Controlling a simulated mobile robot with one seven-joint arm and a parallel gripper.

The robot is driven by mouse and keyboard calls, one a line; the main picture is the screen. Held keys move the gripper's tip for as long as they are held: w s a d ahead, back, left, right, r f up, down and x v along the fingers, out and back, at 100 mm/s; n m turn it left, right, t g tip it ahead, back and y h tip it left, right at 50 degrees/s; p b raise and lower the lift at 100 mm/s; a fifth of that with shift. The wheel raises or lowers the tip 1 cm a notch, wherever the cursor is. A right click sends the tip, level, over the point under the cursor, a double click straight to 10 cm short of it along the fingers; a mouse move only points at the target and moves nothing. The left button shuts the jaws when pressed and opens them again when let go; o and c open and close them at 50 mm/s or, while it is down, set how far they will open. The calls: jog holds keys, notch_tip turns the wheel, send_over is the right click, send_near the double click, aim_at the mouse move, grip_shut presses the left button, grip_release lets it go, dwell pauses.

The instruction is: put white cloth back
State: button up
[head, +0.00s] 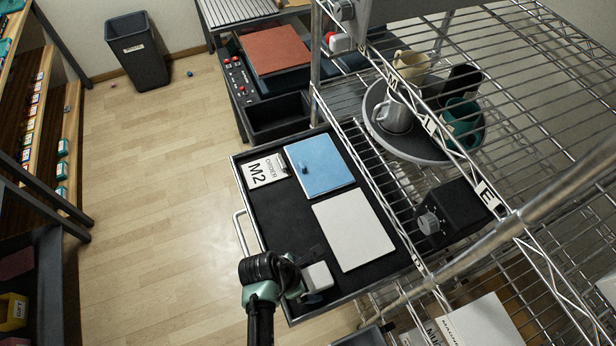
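A flat white rectangle (353,229), which looks like the white cloth, lies in the open black-lined drawer (277,225). A blue flat piece (320,166) with a small dark blue thing on it lies behind it. My gripper (312,288) is over the drawer's near left corner, apart from the white rectangle. A small white block (317,276) shows at the gripper's end; I cannot tell whether it is held or part of the gripper. The fingertips are too small and covered to read.
A white card marked M2 (264,172) lies in the drawer's back left corner. A wire rack (540,60) on the right holds a round tray (381,142) of mugs and a black box with a knob (455,212). A dark bin (138,52) stands at the back left. The floor left of the drawer is clear.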

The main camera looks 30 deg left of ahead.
jog(key=v, duration=1.2)
jog(key=shift+r, duration=0.15)
dwell(0.3)
